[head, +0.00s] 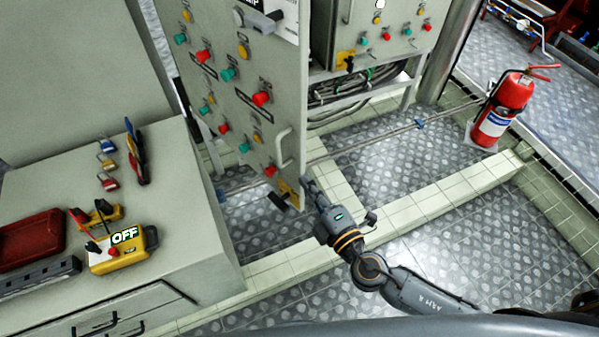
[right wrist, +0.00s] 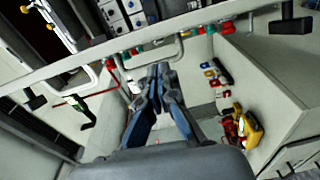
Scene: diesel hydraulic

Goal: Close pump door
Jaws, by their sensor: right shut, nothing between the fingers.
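The pump door (head: 235,75) is a tall grey-green panel with red, teal and yellow buttons in the head view. It stands swung open, its edge toward me. A pale bar handle (head: 282,150) is on its button side near the lower edge. My right gripper (head: 310,186) is shut and empty, just right of the door's lower edge. In the right wrist view the closed fingers (right wrist: 160,72) point at the door edge (right wrist: 100,66), near a pale handle; I cannot tell whether they touch. My left gripper is not in view.
A cabinet (head: 385,45) with buttons stands behind the door, cables below it. A grey bench (head: 190,225) at left holds padlocks, a red box (head: 32,236) and a yellow OFF controller (head: 122,252). A fire extinguisher (head: 502,108) stands at right. Low tiled curbs (head: 430,203) cross the metal floor.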

